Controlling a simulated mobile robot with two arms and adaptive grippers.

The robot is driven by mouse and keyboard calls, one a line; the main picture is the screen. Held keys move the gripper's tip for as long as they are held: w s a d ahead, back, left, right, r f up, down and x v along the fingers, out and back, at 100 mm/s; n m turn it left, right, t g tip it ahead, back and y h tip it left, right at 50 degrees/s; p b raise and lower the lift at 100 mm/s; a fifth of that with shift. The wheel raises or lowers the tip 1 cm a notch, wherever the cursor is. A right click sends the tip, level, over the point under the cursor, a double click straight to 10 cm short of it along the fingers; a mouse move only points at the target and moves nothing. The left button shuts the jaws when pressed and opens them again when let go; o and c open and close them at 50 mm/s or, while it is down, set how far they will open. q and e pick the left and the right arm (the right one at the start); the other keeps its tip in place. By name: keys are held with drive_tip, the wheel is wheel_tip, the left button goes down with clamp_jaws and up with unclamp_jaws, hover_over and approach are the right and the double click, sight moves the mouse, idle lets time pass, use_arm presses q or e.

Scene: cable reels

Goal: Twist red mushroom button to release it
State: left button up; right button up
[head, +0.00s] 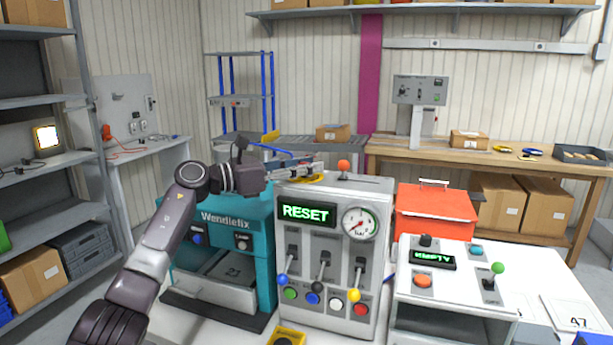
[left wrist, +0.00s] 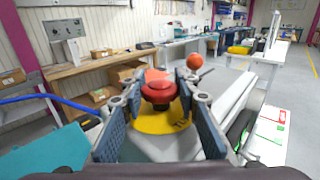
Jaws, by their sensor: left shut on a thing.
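The red mushroom button (left wrist: 159,91) sits on a round yellow plate (left wrist: 160,121) on top of the grey machine (head: 335,262) with the RESET display. My left gripper (head: 314,171) reaches in level from the left over that machine. In the left wrist view its two fingers (left wrist: 159,88) stand on either side of the button and are shut on it. In the head view the gripper hides the button, and part of the yellow plate (head: 306,179) shows below the fingers. My right gripper is in neither view.
An orange ball knob (head: 344,165) rises from the machine's top just past the fingertips. A teal machine (head: 225,257) stands on the left. A red box (head: 436,214) and a white console (head: 455,277) are on the right. A wooden bench (head: 480,158) is behind.

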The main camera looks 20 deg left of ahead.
use_arm(q)
drive_tip(key=shift+m+g+h, duration=0.8)
drive_tip(key=shift+g, duration=0.2)
drive_tip(key=o, duration=1.2)
drive_tip(key=v, duration=1.2)
